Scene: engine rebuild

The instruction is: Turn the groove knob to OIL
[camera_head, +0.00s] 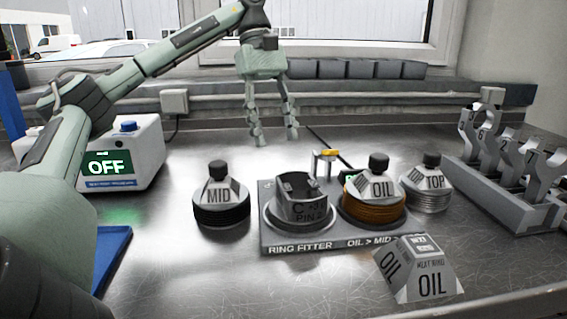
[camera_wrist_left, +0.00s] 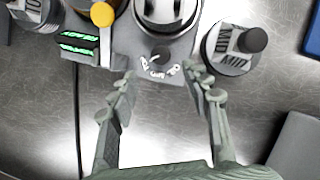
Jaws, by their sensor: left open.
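The groove knob (camera_wrist_left: 160,53) is a small dark dial with a pale pointer mark on the edge of the ring fitter (camera_wrist_left: 181,60) in the left wrist view. White lettering curves around it, too small to read surely, so I cannot tell its setting. In the head view the knob is hidden behind the ring fitter (camera_head: 335,247), labelled "OIL > MID". My left gripper (camera_head: 274,138) is open and empty, behind the fitter. In the left wrist view its fingertips (camera_wrist_left: 160,78) lie on either side of the knob, apart from it. My right gripper is not in view.
A grey piston (camera_head: 303,212) and the OIL cone (camera_head: 378,190) sit on the fitter. The MID cone (camera_head: 220,196) and TOP cone (camera_head: 430,183) flank it. A yellow-topped post (camera_head: 327,154) stands at its back. A sign block (camera_head: 418,272) stands in front, a rod rack (camera_head: 510,210) right.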

